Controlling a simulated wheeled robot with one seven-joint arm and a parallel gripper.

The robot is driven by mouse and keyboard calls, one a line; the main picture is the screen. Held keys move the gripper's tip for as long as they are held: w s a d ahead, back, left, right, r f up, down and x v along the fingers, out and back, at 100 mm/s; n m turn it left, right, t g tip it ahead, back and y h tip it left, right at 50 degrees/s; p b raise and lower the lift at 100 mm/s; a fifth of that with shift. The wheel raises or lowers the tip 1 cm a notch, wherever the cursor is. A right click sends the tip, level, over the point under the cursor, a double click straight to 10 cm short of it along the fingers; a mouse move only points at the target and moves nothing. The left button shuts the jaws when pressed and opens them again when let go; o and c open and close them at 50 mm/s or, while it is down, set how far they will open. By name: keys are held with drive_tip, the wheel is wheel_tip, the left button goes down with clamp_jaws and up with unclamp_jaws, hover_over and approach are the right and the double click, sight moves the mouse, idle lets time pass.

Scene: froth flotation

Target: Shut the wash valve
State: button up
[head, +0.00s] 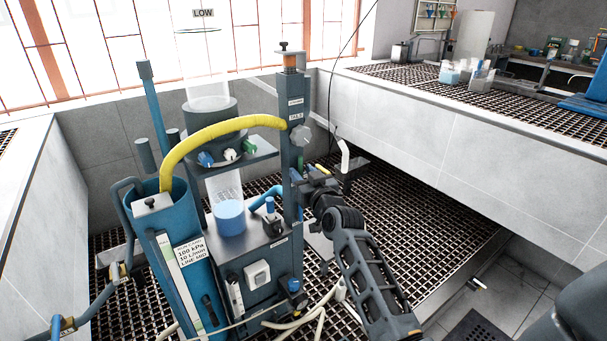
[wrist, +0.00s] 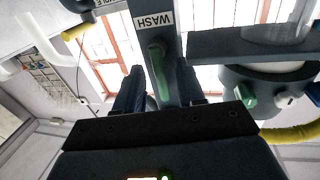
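The wash valve's green lever (wrist: 158,72) shows in the wrist view, on the dark post beside the upside-down WASH label (wrist: 153,20). It lies roughly along the post. My gripper (wrist: 158,80) is open, with one dark finger on each side of the lever. I cannot tell whether either finger touches it. In the head view my gripper (head: 309,184) is at the right side of the post (head: 292,150), and the lever is mostly hidden or too small to make out.
A yellow hose (head: 215,128) arches from the post to the blue cylinder (head: 172,240). A ring with coloured knobs (head: 230,154) stands left of the post. A grey bench wall (head: 480,160) runs along the right.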

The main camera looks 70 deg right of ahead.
drive_tip(key=shift+c, duration=0.3)
clamp_jaws()
idle(0.3)
